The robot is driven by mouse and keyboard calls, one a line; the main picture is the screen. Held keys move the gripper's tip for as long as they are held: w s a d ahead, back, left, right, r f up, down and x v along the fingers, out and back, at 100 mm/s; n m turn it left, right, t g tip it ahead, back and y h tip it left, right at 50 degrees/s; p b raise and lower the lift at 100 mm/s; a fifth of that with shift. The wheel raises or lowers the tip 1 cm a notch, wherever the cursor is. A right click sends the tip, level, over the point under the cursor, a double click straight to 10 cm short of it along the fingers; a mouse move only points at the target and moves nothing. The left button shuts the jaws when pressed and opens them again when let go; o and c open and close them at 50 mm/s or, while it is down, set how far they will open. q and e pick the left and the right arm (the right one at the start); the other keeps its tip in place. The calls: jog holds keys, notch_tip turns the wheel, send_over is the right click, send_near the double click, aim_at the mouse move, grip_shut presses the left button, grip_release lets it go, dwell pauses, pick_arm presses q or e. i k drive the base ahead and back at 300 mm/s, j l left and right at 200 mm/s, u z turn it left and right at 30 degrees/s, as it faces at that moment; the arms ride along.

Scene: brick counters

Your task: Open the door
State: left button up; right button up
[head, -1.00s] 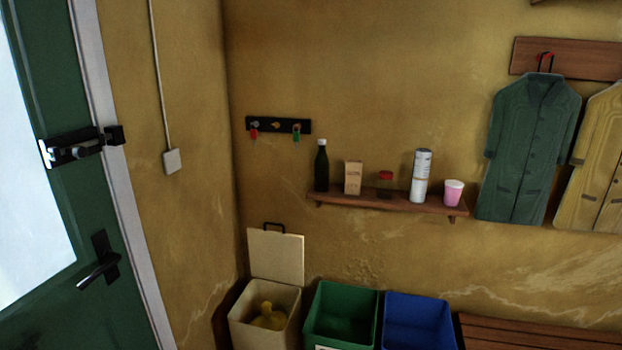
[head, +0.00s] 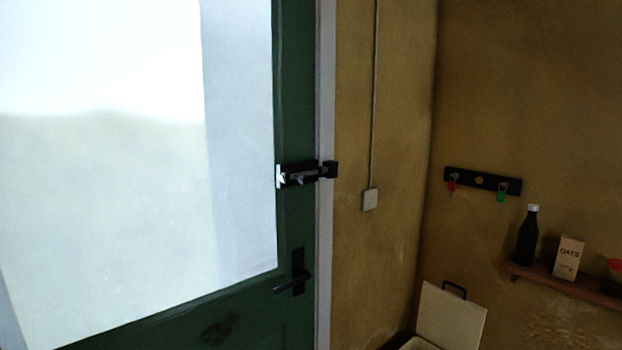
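The green door (head: 296,110) with a large bright glass pane (head: 130,190) fills the left half of the head view. It appears closed against the pale frame (head: 326,230). A black sliding bolt (head: 300,174) sits on the door's right edge and reaches across to a black catch (head: 331,169) on the frame. Below it is a dark lever handle (head: 293,282) on a black plate, its lever pointing left. Neither of my grippers shows in this view.
A light switch (head: 370,199) with a cable is on the yellow wall right of the door. A key rack (head: 483,182) and a shelf (head: 565,283) with a bottle (head: 528,236) and an oats carton (head: 568,257) are further right. A cream bin with raised lid (head: 450,316) stands below.

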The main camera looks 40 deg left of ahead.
aim_at(248, 314)
jog(key=u, duration=2)
